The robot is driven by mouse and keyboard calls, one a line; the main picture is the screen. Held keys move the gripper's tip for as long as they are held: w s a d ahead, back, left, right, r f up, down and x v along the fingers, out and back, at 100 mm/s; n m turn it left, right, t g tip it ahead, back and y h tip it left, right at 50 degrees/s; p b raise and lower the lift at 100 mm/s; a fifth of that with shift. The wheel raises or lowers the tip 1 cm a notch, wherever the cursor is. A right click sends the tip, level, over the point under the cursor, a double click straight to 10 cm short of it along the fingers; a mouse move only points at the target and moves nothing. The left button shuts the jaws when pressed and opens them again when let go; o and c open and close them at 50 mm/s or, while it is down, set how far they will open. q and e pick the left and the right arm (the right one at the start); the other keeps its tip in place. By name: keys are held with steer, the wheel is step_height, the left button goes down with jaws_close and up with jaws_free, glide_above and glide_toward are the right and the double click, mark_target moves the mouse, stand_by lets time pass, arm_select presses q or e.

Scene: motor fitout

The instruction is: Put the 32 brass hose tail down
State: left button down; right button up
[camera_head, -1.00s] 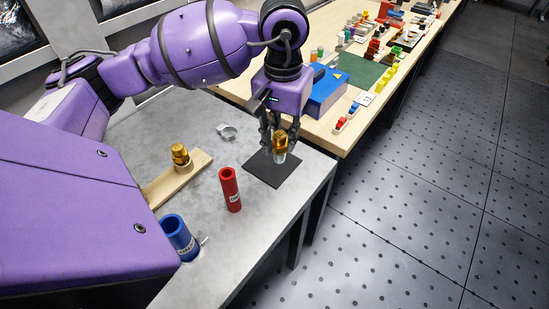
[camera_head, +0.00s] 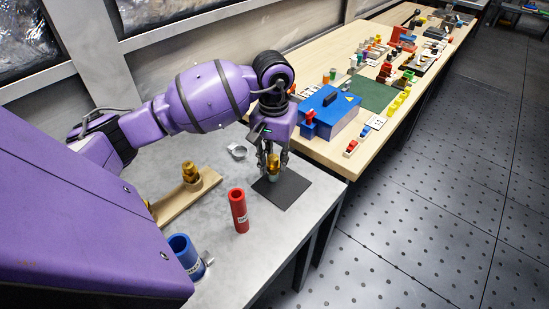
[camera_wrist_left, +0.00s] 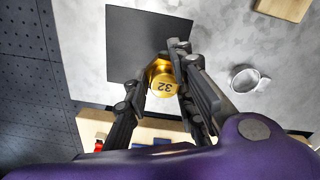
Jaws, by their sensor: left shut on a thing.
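The 32 brass hose tail (camera_head: 274,171) is gold-coloured and upright, at the back left part of the black square mat (camera_head: 290,192). My left gripper (camera_head: 273,163) is shut on it from above. In the left wrist view the hose tail (camera_wrist_left: 163,84) shows its round end, marked 32, between the two fingers (camera_wrist_left: 160,82), beside the edge of the mat (camera_wrist_left: 135,35). I cannot tell whether its lower end touches the mat. My right gripper is not in view.
On the grey table are a red tube (camera_head: 239,210), a blue cup (camera_head: 186,257), a metal ring clamp (camera_head: 238,152) and a wooden board (camera_head: 207,183) bearing another brass fitting (camera_head: 190,172). A blue box (camera_head: 330,113) stands on the wooden bench behind. The mat's front part is clear.

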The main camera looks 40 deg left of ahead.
arm_select(q)
steer(key=shift+f, duration=0.25)
steer(key=c, duration=1.5)
jaws_free()
steer(key=shift+o, duration=0.2)
steer(key=shift+r, duration=0.15)
step_height(320, 180, up, 12)
steer(key=shift+b, duration=0.4)
steer(key=shift+r, duration=0.1)
